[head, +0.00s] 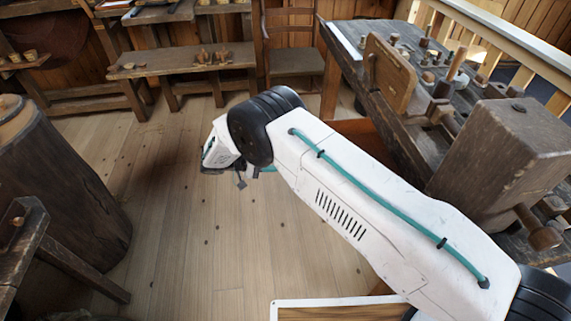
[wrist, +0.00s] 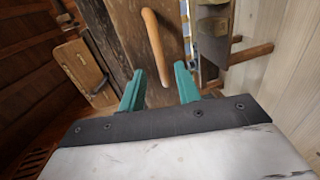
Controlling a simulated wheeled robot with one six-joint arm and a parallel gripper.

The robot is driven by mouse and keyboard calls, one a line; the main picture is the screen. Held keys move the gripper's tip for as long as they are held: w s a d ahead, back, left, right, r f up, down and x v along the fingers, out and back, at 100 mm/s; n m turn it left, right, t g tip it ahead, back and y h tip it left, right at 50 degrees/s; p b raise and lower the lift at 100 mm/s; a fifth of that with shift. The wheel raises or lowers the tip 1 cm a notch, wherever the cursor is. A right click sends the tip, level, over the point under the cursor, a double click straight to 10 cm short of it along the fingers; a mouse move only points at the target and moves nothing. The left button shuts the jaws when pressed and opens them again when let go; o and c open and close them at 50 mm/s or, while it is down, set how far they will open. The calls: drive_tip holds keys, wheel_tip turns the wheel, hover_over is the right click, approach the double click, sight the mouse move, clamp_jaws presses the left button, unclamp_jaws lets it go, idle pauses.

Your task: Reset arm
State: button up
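My arm reaches across the head view from the lower right, with its wrist end above open floor near the middle. In the wrist view my gripper (wrist: 159,80) shows two teal fingers spread apart, with nothing held between them. A pale wooden rod (wrist: 153,45) shows beyond the gap, and the fingers do not close on it. In the head view the fingers are mostly hidden behind the wrist.
A dark workbench (head: 405,133) with a wooden board (head: 389,73), small turned pieces and a big block (head: 510,150) stands right. A stump (head: 65,195) stands left. A low bench (head: 180,63) and chair (head: 292,63) stand behind. The floor (head: 185,235) left of my arm is clear.

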idle(0.6)
drive_tip(key=s+d+n+g+y, duration=0.2)
drive_tip(key=s+d+n, duration=0.1)
drive_tip(key=s+n, duration=0.15)
drive_tip(key=s+d+r+g+y, duration=0.15)
drive_tip(key=s+d+r, duration=0.25)
drive_tip(key=r, duration=0.4)
drive_tip(key=s+d+r+m+g+y, duration=0.1)
drive_tip(key=s+d+r+y, duration=0.25)
drive_tip(key=r, duration=0.45)
drive_tip(key=s+d+r+g+y, duration=0.2)
drive_tip(key=s+d+r, duration=0.25)
drive_tip(key=r, duration=0.45)
drive_tip(key=s+d+r+m+t+y, duration=0.2)
drive_tip(key=s+d+r, duration=0.4)
drive_tip(key=s, duration=0.4)
drive_tip(key=s+d+r+m+t+y, duration=0.3)
drive_tip(key=s+d+r, duration=0.4)
drive_tip(key=s, duration=0.4)
drive_tip(key=shift+s+d+r+t+y, duration=0.15)
drive_tip(key=shift+d+r+t+y, duration=0.1)
drive_tip(key=shift+r+t+y, duration=0.35)
